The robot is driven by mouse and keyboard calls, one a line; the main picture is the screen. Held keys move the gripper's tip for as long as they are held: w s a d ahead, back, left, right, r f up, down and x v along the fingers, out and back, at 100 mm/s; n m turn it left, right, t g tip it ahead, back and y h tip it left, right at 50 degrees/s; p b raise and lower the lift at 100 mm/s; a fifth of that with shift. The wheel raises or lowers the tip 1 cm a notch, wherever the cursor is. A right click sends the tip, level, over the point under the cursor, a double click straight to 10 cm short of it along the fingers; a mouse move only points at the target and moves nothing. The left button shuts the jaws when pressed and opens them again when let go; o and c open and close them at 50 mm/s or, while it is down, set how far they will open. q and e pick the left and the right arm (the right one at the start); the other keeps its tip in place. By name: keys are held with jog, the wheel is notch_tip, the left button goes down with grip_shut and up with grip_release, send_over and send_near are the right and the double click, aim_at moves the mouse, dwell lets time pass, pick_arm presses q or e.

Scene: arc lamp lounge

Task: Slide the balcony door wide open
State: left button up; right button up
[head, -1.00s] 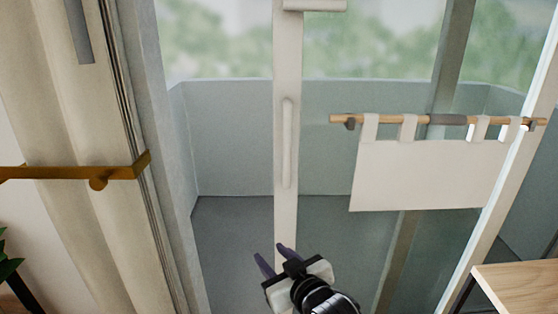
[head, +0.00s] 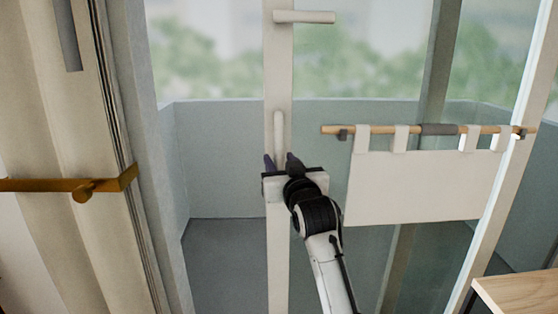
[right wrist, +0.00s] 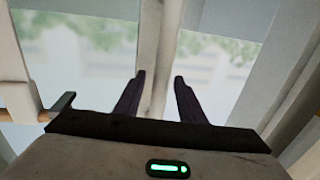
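The balcony door is a glass panel with a white upright stile (head: 278,70). The clear gap left of the stile looks open onto the balcony, so the door seems partly open. A pale vertical bar handle (head: 279,130) runs along the stile. My right gripper (head: 280,158) is open at the handle's lower end, which it partly hides. In the right wrist view the open fingers (right wrist: 160,75) stand either side of the stile (right wrist: 158,35); I cannot tell whether they touch the handle. My left gripper is not in view.
A white lever (head: 305,17) sticks out rightward above the bar handle. A white cloth (head: 420,190) hangs from a wooden rod (head: 385,130) on the right. A curtain (head: 50,110) with a brass holder (head: 45,185) is at left. A wooden tabletop (head: 520,295) stands lower right.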

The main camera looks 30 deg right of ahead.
jog(key=shift+w+d, duration=0.25)
jog(key=shift+w, duration=0.45)
grip_shut()
